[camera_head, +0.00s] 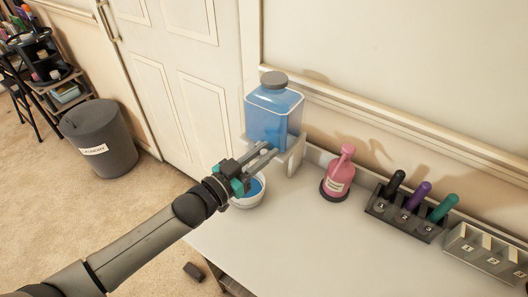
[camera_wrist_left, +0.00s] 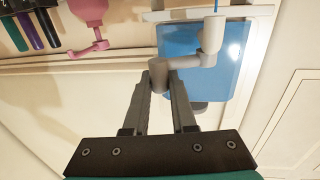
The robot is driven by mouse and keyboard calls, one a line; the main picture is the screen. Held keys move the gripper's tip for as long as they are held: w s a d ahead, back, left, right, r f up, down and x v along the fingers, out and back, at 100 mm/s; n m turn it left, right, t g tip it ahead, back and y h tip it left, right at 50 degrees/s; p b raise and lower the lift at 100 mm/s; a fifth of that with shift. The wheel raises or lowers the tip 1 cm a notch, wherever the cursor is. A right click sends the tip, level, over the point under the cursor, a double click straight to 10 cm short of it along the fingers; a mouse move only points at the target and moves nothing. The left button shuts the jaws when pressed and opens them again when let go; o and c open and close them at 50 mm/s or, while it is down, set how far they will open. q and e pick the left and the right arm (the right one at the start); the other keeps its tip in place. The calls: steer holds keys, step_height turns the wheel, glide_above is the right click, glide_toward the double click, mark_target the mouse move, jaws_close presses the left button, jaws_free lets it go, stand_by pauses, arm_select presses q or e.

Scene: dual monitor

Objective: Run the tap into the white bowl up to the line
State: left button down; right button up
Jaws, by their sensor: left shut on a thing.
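A clear dispenser (camera_head: 273,115) of blue liquid with a grey lid stands on a white stand, and the liquid also shows behind the tap in the left wrist view. The white bowl (camera_head: 247,204) sits below, partly hidden by my gripper; blue liquid shows inside it. I cannot make out the line. My left gripper (camera_head: 270,152) reaches over the bowl to the tap. In the left wrist view its fingers are shut on the grey tap handle (camera_wrist_left: 158,74). The tap spout (camera_wrist_left: 211,36) is beside it, with a thin blue stream at its end. My right gripper is out of view.
A pink bottle (camera_head: 339,174) stands right of the dispenser. A dark rack (camera_head: 399,222) of black, purple and teal pens and a pale numbered rack (camera_head: 482,252) are further right. The front of the white table (camera_head: 300,252) is clear. A laundry bin (camera_head: 98,140) stands on the floor.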

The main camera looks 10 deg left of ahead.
arm_select(q)
steer(key=shift+w+d+r+n+t+y+p, duration=0.15)
steer(key=shift+d+n+t+y+p, duration=0.1)
steer(key=shift+n+t+y+p, duration=0.5)
steer(key=shift+w+d+n+t+y+p, duration=0.15)
steer(key=shift+w+n+t+y+p, duration=0.3)
steer(key=shift+y, duration=0.6)
steer(key=shift+w+d+n+y+p, duration=0.15)
steer(key=shift+n+y+p, duration=0.3)
steer(key=shift+n+y, duration=0.45)
steer(key=c, duration=0.7)
jaws_free()
steer(key=shift+c, duration=0.2)
